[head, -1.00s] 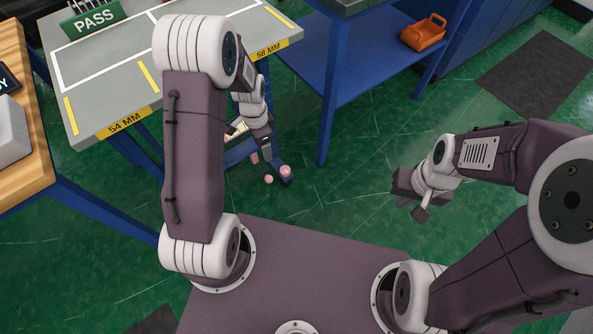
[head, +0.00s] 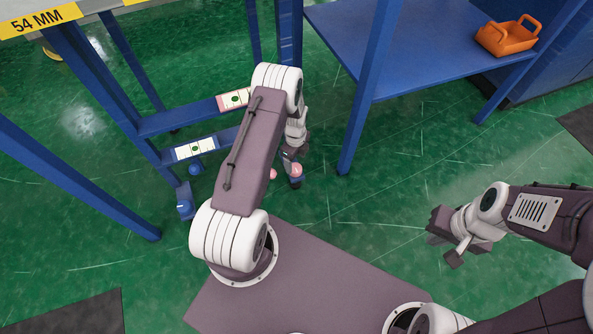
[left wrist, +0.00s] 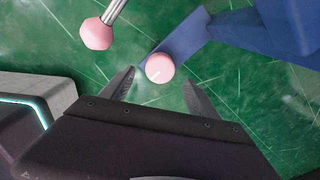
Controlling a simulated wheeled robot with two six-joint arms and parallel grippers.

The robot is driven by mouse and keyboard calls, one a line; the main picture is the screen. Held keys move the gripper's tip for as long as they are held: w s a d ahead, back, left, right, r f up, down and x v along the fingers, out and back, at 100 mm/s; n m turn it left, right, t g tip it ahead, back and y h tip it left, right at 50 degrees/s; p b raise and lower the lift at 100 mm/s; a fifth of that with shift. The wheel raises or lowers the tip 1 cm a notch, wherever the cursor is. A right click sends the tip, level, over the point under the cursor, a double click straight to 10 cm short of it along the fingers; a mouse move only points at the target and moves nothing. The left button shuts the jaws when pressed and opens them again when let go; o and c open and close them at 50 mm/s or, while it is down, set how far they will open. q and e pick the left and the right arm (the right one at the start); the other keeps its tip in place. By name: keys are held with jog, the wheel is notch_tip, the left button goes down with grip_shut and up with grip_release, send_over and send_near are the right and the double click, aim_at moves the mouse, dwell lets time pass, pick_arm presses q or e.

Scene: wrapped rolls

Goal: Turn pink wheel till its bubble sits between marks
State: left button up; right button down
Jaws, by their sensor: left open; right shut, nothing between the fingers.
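The pink wheel (head: 295,170) is near the blue table frame, just past my left gripper (head: 291,154). In the left wrist view the pink wheel (left wrist: 160,68) is a round face with a white line, lying between the two open fingertips (left wrist: 158,84), with no clear contact. A pink knob on a metal rod (left wrist: 97,34) is up and left of it. The level with pink ends (head: 235,98) has a green vial on the upper blue rail; its bubble and marks are too small to judge. My right gripper (head: 447,244) is shut and empty, away at the right.
A second level (head: 195,149) sits on the lower blue rail, with a blue knob (head: 195,169) and blue wheel (head: 185,207) below. Blue table legs (head: 362,90) stand close by. An orange carrier (head: 508,38) is on a blue shelf (head: 410,60). Green floor (head: 360,220) is clear between the arms.

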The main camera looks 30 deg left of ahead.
aim_at(296, 168)
pick_arm(q)
notch_tip(296, 168, down, 6)
jog(key=b, duration=0.3)
jog(key=shift+f+b, duration=0.15)
jog(key=shift+b, duration=0.15)
pick_arm(e)
notch_tip(296, 168, down, 5)
jog(key=shift+r, duration=0.15)
pick_arm(q)
jog(key=c, duration=1.4)
jog(key=shift+o, duration=0.2)
jog(key=shift+r, duration=0.2)
pick_arm(e)
jog(key=shift+r, duration=0.1)
jog(key=shift+r, duration=0.1)
